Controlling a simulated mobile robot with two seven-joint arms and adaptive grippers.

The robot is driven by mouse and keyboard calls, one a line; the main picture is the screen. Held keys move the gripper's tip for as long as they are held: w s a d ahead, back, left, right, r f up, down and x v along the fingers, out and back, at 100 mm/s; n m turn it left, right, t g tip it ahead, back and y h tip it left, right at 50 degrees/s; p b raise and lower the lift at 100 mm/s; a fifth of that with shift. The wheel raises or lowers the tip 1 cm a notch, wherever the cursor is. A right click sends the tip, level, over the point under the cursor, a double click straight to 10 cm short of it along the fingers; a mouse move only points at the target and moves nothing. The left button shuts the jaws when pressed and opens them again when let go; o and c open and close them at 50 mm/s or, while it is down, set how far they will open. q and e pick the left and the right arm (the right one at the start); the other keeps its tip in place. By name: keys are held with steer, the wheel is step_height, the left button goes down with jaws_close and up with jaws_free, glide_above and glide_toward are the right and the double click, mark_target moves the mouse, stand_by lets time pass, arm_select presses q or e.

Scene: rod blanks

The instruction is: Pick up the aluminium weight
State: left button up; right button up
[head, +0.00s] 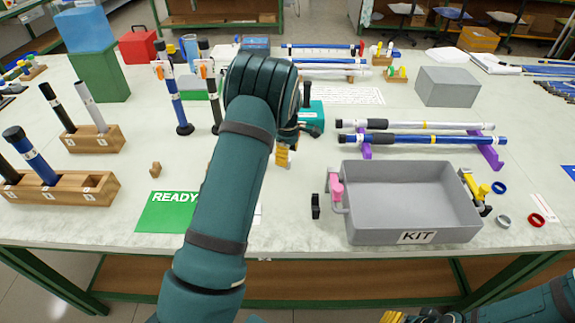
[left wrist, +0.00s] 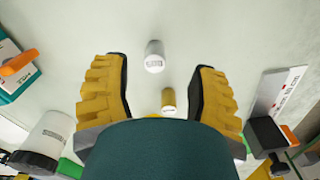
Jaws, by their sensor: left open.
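The aluminium weight looks to be the short silver-grey cylinder (left wrist: 154,57) with a small printed label, standing on the table in the left wrist view. A smaller brass-coloured cylinder (left wrist: 168,101) stands near it, closer to the palm. My left gripper (left wrist: 162,90) is open and points down, its yellow fingers on either side of the two cylinders, touching neither. In the head view my left gripper (head: 284,155) is mostly behind my own arm, which hides both cylinders. A yellow part of my right gripper (head: 392,317) shows at the bottom edge; its fingers are not clear.
The grey KIT tray (head: 405,228) stands right of my left arm. Behind it, rods lie on purple supports (head: 490,152). A green READY mat (head: 168,212) and wooden rod blocks (head: 95,138) are at left. A teal device (head: 311,117) stands close behind the left gripper.

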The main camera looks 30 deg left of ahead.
arm_select(q)
steer(key=f, duration=0.1)
steer(key=f+b, duration=0.1)
steer(key=f, duration=0.3)
steer(key=shift+w+a+f, duration=0.1)
steer(key=shift+w, duration=0.2)
jaws_close()
